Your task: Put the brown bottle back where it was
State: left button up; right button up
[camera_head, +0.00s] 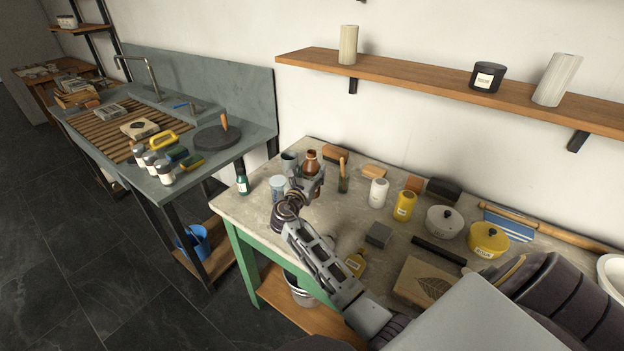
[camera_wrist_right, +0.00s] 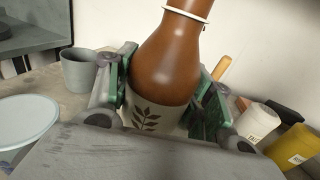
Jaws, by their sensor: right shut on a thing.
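The brown bottle (camera_head: 310,160) has a rounded body, a narrow neck and a pale label with a dark leaf print. In the right wrist view the bottle (camera_wrist_right: 168,62) stands between the two fingers, nearly upright. My right gripper (camera_head: 306,180) is shut on it at the far left part of the worktable (camera_head: 240,208). The bottle's lower part is hidden by the gripper, so I cannot tell whether it touches the table. My left gripper is not in view.
A grey cup (camera_wrist_right: 80,70) and a pale-lidded jar (camera_head: 277,186) stand close left of the gripper. A dark green bottle (camera_head: 242,184) is near the table's left edge.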

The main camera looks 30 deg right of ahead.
jog(key=shift+f, duration=1.5)
jog(key=o, duration=1.3)
jog(key=shift+f, duration=0.15)
jog(key=b+v, duration=0.1)
jog(key=v, duration=1.1)
